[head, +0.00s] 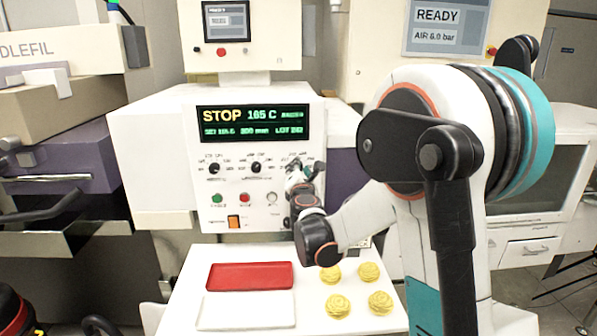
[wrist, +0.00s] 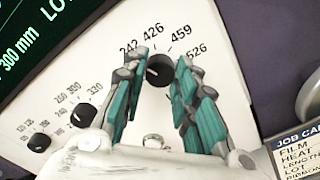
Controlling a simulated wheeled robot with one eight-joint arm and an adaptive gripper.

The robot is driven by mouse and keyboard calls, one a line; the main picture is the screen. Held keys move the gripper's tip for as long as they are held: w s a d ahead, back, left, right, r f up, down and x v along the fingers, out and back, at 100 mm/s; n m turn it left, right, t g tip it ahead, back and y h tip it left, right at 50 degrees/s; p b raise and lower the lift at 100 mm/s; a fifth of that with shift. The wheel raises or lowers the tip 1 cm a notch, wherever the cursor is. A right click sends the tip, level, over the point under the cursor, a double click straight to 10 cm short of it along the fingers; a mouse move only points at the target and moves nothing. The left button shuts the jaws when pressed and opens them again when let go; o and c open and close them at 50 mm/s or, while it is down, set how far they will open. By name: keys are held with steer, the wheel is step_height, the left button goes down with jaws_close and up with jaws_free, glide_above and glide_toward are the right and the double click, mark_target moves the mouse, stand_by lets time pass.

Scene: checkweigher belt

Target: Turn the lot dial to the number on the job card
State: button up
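The lot dial (wrist: 159,71) is a black knob on the white panel, with 242, 426, 459 and 526 printed around it. My gripper (wrist: 163,64) is open, its teal-padded fingers on either side of the knob. The left finger overlaps the knob's edge; I cannot tell if either touches. A small pale mark shows on the knob's left side. In the head view my gripper (head: 301,178) covers the dial. The job card (wrist: 297,154) is at the lower right, listing film, heat, length, lot and ribbon; its values are cut off.
Two other black dials, the middle one (wrist: 84,115) and the left one (wrist: 39,141), sit left of the lot dial. The display (head: 253,124) reads STOP and 165 C. Below are green (head: 218,199) and red (head: 245,198) buttons and an orange switch (head: 234,222). A red tray (head: 249,276) lies below.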

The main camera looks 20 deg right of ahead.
steer(key=o, duration=0.4)
steer(key=v, duration=1.2)
